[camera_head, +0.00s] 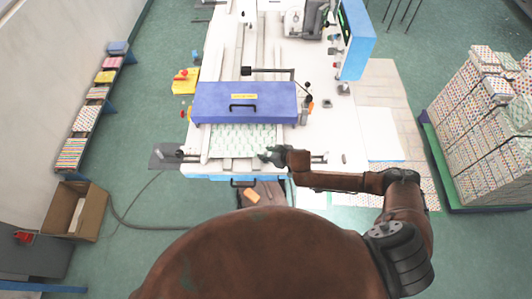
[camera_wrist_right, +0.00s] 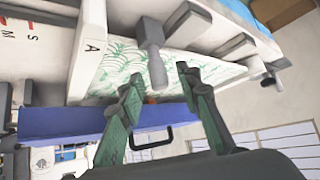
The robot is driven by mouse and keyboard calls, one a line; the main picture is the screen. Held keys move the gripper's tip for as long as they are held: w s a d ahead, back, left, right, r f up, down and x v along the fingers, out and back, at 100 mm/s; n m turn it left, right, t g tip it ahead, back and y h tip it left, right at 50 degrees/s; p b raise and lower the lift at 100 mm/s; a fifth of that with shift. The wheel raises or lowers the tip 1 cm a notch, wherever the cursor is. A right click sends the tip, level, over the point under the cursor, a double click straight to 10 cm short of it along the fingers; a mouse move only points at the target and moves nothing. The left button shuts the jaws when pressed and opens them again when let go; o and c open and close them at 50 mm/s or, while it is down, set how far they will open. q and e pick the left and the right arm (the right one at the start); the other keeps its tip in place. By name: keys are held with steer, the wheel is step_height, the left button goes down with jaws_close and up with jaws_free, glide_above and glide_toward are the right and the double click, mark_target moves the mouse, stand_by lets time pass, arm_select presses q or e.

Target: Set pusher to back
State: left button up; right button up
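The saddle sewing machine (camera_head: 345,135) has a white table with a green-patterned printed sheet (camera_head: 235,138) near its front edge. In the right wrist view, a grey peg-like handle (camera_wrist_right: 151,50), which looks like the pusher, sticks out over the patterned sheet (camera_wrist_right: 120,70). My right gripper (camera_head: 268,155) is at the front right of the sheet. In its wrist view the gripper (camera_wrist_right: 163,88) has its fingers apart on either side of the handle's lower end, with a gap showing. I cannot tell whether a finger touches it. My left gripper is not in view.
A blue cover with a black handle (camera_head: 245,97) spans the table just behind the sheet. A blue control box (camera_head: 358,45) stands at the right rear. Stacked printed blocks (camera_head: 485,140) stand on a green pallet at right. An open cardboard box (camera_head: 75,208) lies at left.

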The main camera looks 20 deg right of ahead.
jaws_close()
stand_by(0.6)
